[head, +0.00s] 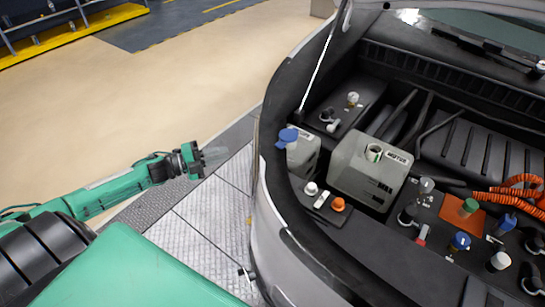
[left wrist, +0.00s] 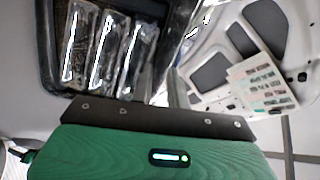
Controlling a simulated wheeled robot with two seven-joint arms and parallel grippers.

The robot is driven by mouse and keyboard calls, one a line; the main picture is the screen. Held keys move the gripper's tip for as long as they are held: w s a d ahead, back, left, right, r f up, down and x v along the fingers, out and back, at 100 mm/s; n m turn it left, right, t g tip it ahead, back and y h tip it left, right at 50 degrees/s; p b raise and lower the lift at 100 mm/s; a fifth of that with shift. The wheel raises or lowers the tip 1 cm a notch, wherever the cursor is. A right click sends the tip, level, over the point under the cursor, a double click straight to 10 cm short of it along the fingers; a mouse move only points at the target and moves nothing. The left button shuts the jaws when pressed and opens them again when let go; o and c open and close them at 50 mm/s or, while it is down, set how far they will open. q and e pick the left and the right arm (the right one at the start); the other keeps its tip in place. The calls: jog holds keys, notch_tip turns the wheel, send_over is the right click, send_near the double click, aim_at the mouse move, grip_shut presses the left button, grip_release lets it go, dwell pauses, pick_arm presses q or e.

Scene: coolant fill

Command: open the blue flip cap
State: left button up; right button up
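A blue flip cap (head: 287,136) sits at the top of the grey reservoir (head: 304,155) at the left end of the engine bay. It looks tilted, and I cannot tell whether it is closed. My left gripper (head: 215,155) is outside the car, to the left of the cap and clear of it, over the floor plates. Its fingers point right, towards the car, and hold nothing that I can see. Their gap cannot be made out. My right gripper is out of view.
The car's front edge (head: 268,170) stands between my left gripper and the bay. A larger grey tank (head: 371,168) is right of the reservoir. Other caps include an orange one (head: 338,204) and a blue one (head: 460,241). A thin prop rod (head: 323,60) rises behind.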

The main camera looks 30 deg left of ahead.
aim_at(272, 153)
pick_arm(q)
jog(key=s+d+r+m+g+h+b, duration=0.1)
jog(key=d+r+m+g+h, duration=0.2)
jog(key=d+r+m, duration=0.15)
jog(key=x, duration=0.3)
jog(key=p+x, duration=0.1)
jog(key=x, duration=0.3)
jog(key=p+x, duration=0.1)
jog(key=x, duration=0.3)
jog(key=shift+w+a+r, duration=0.1)
jog(key=shift+w+r, duration=0.2)
jog(key=shift+w+d+f, duration=0.1)
jog(key=shift+w+d, duration=0.35)
jog(key=shift+d, duration=0.15)
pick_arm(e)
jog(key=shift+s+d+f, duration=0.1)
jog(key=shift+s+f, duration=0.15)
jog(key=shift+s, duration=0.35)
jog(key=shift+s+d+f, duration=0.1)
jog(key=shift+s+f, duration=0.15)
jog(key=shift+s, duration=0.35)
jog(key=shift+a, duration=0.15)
pick_arm(q)
grip_shut()
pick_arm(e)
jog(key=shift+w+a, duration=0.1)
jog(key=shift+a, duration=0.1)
